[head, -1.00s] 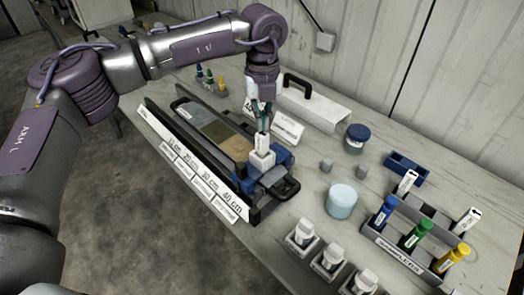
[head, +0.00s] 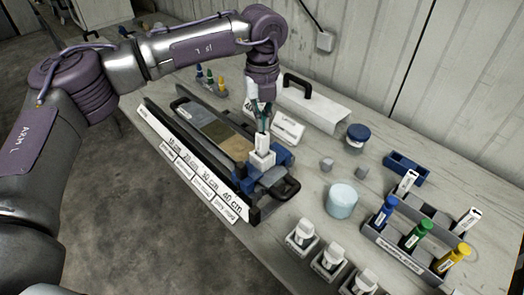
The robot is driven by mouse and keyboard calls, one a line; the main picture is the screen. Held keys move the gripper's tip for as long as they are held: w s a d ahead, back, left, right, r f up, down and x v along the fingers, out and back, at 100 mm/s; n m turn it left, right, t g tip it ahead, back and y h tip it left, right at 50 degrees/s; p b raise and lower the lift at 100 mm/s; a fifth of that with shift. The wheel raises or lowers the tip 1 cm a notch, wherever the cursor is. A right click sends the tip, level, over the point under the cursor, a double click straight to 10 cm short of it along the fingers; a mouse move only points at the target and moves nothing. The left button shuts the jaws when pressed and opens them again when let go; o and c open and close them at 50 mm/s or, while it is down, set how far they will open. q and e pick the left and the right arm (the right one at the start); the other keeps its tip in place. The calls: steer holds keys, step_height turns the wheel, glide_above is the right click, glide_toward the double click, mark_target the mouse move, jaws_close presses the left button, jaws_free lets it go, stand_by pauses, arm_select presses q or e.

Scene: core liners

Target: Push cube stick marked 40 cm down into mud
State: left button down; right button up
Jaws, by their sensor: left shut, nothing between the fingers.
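The core liner tray (head: 283,190) lies on the bench with sediment sections in grey, olive and tan (head: 236,143). A label strip along its front side carries the depth marks, with 40 cm (head: 231,199) at the right end. A white cube stick (head: 262,158) stands upright at the 40 cm end, its lower part hidden by the blue block around it. My left gripper (head: 263,126) points down right over the stick's top, its fingers shut with nothing between them. Whether the fingertips touch the stick I cannot tell. My right gripper is not in view.
A pale blue jar (head: 341,200), small grey cubes (head: 327,165) and a blue-lidded jar (head: 357,137) stand right of the tray. A rack (head: 403,251) holds coloured vials. White-capped bottles (head: 301,237) line the front edge. A white box (head: 313,107) stands behind.

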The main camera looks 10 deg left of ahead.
mark_target(262, 133)
arm_select(q)
steer(key=shift+f+b, duration=0.5)
steer(key=shift+f, duration=0.2)
steer(key=shift+f+b, duration=0.7)
steer(key=shift+f, duration=0.2)
stand_by(0.4)
steer(key=shift+r, duration=0.15)
steer(key=shift+r+p, duration=1.9)
steer(key=shift+r, duration=1.55)
steer(key=shift+f, duration=0.1)
